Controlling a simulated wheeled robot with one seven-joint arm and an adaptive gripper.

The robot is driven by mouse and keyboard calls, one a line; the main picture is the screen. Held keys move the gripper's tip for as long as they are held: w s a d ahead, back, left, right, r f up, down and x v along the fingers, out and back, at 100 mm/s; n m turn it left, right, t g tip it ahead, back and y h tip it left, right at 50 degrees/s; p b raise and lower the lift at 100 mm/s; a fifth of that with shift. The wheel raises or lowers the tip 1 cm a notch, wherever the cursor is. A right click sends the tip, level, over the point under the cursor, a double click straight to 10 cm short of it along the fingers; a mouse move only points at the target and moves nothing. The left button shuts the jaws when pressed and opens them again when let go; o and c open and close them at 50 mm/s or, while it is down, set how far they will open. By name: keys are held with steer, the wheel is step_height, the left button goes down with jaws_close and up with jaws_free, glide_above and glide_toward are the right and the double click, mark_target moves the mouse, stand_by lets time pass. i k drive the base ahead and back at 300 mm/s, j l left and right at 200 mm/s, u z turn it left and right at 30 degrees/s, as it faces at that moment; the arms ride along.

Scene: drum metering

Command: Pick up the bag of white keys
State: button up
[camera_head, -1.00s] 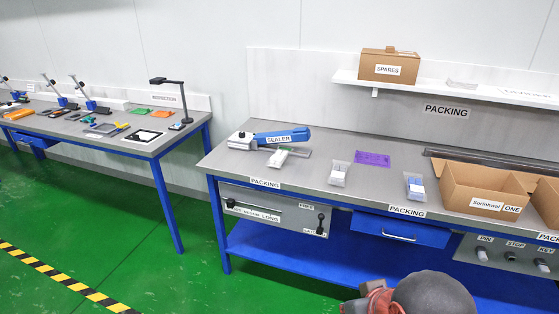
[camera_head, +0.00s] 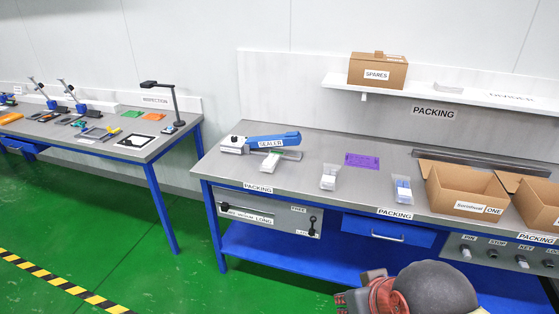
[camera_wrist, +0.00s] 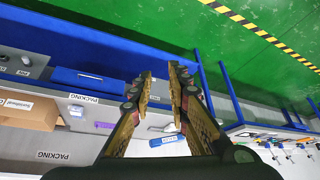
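Three clear bags lie on the packing bench. The middle bag (camera_head: 328,178) has white contents, probably the white keys. Another bag with pale contents (camera_head: 270,163) lies at the sealer (camera_head: 265,142). The right bag (camera_head: 403,190) holds blue and white contents. The pieces inside are too small to make out. My gripper (camera_wrist: 160,72) shows in the wrist view, its two fingers apart with nothing between them. It is well away from the bags, and the bench appears turned over in that view. My gripper's fingers are not clear in the head view.
A purple mat (camera_head: 362,160) lies behind the bags. Open cardboard boxes (camera_head: 465,190) stand on the bench's right side. A shelf (camera_head: 430,92) with a SPARES box (camera_head: 377,70) hangs above. Green floor lies between the packing bench and the inspection table (camera_head: 140,153) at left.

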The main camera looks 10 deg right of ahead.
mark_target(270, 165)
steer(key=j+z, duration=0.15)
steer(key=z, duration=0.3)
steer(key=i+j+z, duration=0.1)
steer(key=z, duration=0.3)
steer(key=j+z, duration=0.25)
steer(key=z, duration=0.2)
steer(key=j+z, duration=0.2)
steer(key=z, duration=0.25)
steer(key=j+z, duration=0.1)
steer(key=j, duration=0.3)
steer(key=k+j+z, duration=0.1)
steer(key=j, duration=0.3)
steer(key=j+z, duration=0.15)
steer(key=j, duration=0.25)
steer(key=k+j+z, duration=0.1)
steer(key=j, duration=0.3)
steer(key=k+j+z, duration=0.1)
steer(key=j, duration=0.3)
steer(key=k+j+z, duration=0.1)
steer(key=j, duration=0.25)
steer(key=k+j+z, duration=0.1)
steer(key=j, duration=0.3)
steer(key=k+j, duration=0.1)
steer(key=j, duration=0.45)
